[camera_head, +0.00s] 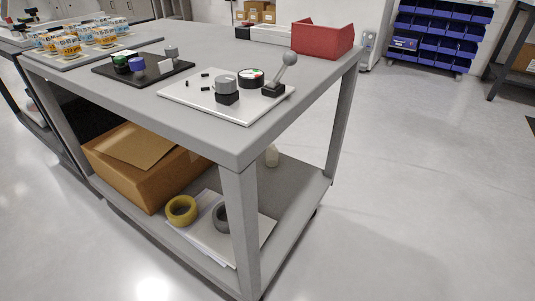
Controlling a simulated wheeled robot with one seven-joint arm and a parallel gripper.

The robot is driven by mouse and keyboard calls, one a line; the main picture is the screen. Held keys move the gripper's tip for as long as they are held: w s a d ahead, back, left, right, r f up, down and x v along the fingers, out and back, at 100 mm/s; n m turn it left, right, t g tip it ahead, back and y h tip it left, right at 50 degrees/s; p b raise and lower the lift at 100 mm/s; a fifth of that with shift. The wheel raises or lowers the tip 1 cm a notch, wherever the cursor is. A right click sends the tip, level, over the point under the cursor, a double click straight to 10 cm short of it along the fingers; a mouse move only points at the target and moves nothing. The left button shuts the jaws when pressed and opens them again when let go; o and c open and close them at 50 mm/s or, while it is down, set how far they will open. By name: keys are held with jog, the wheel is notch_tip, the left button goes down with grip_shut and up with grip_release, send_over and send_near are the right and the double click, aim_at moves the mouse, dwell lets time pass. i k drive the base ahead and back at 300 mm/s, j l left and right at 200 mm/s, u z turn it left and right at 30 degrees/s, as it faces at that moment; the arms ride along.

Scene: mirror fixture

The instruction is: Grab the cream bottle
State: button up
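My gripper and arm do not show in this view.
The lower shelf also holds a cardboard box (125,182), a yellow tape roll (181,210) and a grey tape roll (222,217) on papers. The tabletop carries a white plate (245,113) with a mirror fixture, a black plate (120,70) and a red bin (322,40). The floor (420,180) at right is clear.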

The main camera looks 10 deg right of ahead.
aim_at(272, 152)
jog(key=i+j+u, duration=0.7)
jog(key=i+j, duration=0.5)
jog(key=i+j+z, duration=0.15)
jog(key=z, duration=0.3)
jog(key=i+j+z, duration=0.2)
jog(key=z, duration=0.25)
jog(key=i+j+z, duration=0.25)
jog(key=z, duration=0.25)
jog(key=i+j+z, duration=0.1)
jog(key=j+z, duration=0.35)
